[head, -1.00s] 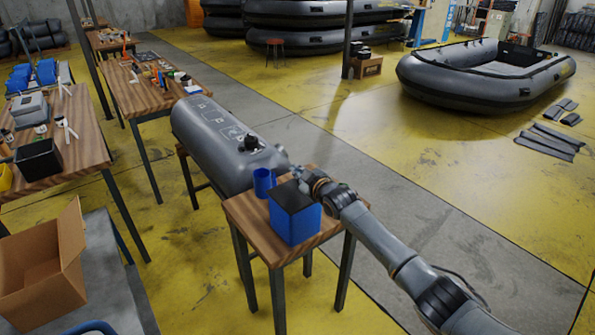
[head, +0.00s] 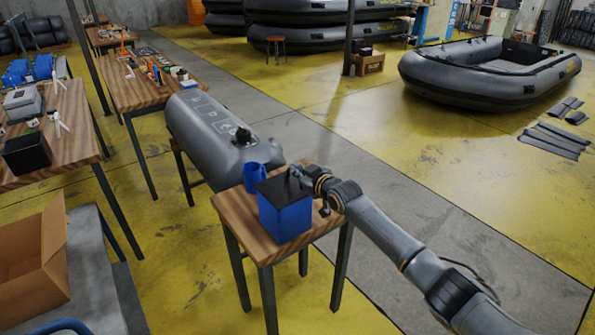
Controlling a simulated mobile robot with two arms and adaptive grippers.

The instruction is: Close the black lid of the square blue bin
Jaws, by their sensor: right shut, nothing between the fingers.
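The square blue bin (head: 285,220) stands upright on a small wooden table (head: 238,222). Its black lid (head: 283,189) lies flat across the top and looks closed. My right gripper (head: 298,174) is at the lid's back right edge, small and dark against it. Its fingers are together with nothing seen between them. I cannot tell whether they touch the lid. My left gripper is not in view.
A blue cup (head: 254,177) stands behind the bin, to its left. A grey inflatable tube (head: 215,138) lies behind the table. Cluttered workbenches (head: 70,125) and an open cardboard box (head: 35,258) are at left.

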